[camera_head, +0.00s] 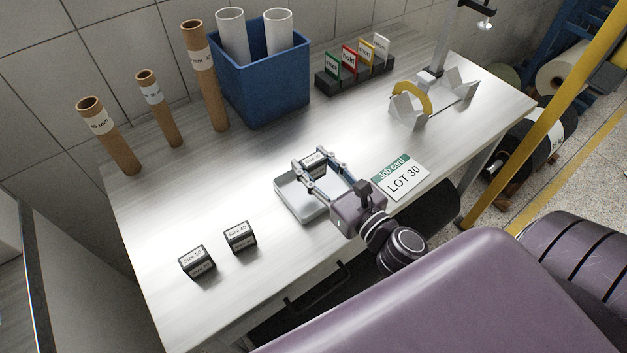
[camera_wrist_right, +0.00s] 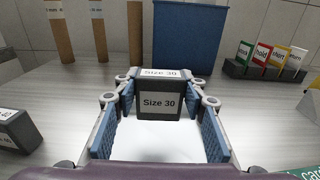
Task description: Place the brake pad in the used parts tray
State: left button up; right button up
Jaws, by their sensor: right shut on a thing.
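A black block labelled "Size 30" (camera_head: 313,161) is between the fingertips of my right gripper (camera_head: 311,163). In the right wrist view the block (camera_wrist_right: 160,103) stands upright with its label facing the camera, and the blue finger pads are on either side of it. The gripper is shut on it, above the far part of a shallow pale tray (camera_head: 289,202). I cannot tell whether the block touches the tray. The gripper and its fingers hide part of the tray. Nothing in view is marked as a brake pad. My left gripper is not in view.
Black blocks "Size 50" (camera_head: 197,262) and "Size 40" (camera_head: 240,236) stand left of the tray. A "LOT 30" job card (camera_head: 402,178) lies right. Behind are cardboard tubes (camera_head: 205,80), a blue bin (camera_head: 265,92), a tag rack (camera_head: 354,77) and a metal stand (camera_head: 408,112).

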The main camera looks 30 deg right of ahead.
aim_at(314, 177)
jog(key=shift+f+b, duration=0.65)
jog(key=shift+f, duration=1.55)
jog(key=shift+f, duration=0.15)
jog(key=o, duration=1.3)
jog(key=shift+c, duration=0.2)
jog(key=shift+r, duration=0.2)
jog(key=s+b, duration=0.1)
jog(key=s, duration=0.2)
jog(key=s+d+b, duration=0.1)
jog(key=s+b, duration=0.1)
jog(key=s, duration=0.2)
jog(key=s+b, duration=0.1)
jog(key=s, duration=0.2)
jog(key=shift+s+d, duration=0.25)
jog(key=shift+s, duration=0.05)
jog(key=shift+s+r+b, duration=0.25)
jog(key=shift+s+b, duration=0.05)
jog(key=shift+s, duration=0.35)
